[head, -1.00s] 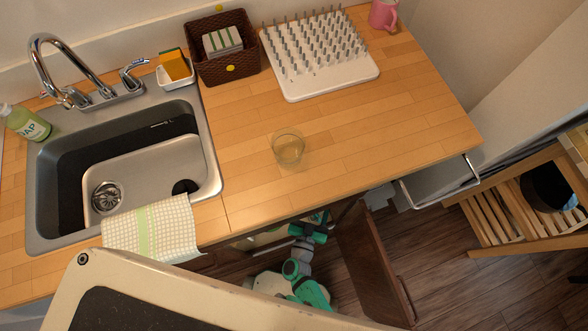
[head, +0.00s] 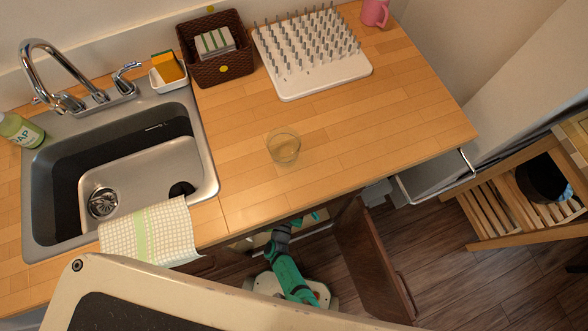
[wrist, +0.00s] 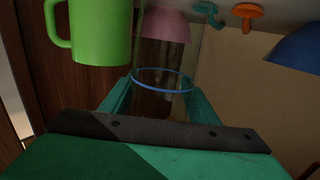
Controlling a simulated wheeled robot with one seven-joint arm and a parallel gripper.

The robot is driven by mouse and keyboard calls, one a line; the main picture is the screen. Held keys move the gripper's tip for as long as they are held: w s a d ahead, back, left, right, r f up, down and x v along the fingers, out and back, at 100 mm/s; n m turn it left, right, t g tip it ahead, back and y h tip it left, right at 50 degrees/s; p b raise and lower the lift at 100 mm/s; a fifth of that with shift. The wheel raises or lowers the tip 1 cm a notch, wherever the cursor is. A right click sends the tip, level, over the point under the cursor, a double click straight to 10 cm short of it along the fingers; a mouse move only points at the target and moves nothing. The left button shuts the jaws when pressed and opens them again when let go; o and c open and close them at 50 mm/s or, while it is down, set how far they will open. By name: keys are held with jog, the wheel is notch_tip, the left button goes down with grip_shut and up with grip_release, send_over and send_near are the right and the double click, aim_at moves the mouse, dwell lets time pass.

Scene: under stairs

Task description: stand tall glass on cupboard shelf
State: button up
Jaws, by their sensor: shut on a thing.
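In the wrist view, my gripper (wrist: 160,92) is shut on a clear tall glass (wrist: 164,74) with a blue ring. The glass shows between the two teal fingers. Its far part runs up out of the picture, and I cannot tell whether it touches a shelf. A green mug (wrist: 100,32) is just left of the glass. A pink bowl (wrist: 165,24) shows behind and through it. In the head view, my arm reaches into the cupboard under the counter, and the counter edge hides the gripper and glass. The cupboard door (head: 370,255) stands open.
A blue bowl (wrist: 297,46) is at the wrist view's right, with an orange hook (wrist: 247,14) and a teal hook (wrist: 207,12) nearer the middle. On the counter (head: 400,125) are a short glass (head: 284,148), a drying rack (head: 318,75) and a basket (head: 220,68). A sink is left.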

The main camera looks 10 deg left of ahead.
jog(key=shift+f, duration=0.45)
jog(key=shift+f, duration=0.1)
jog(key=o, duration=1.5)
jog(key=s, duration=1.2)
jog(key=shift+a+r, duration=0.25)
jog(key=shift+r, duration=0.15)
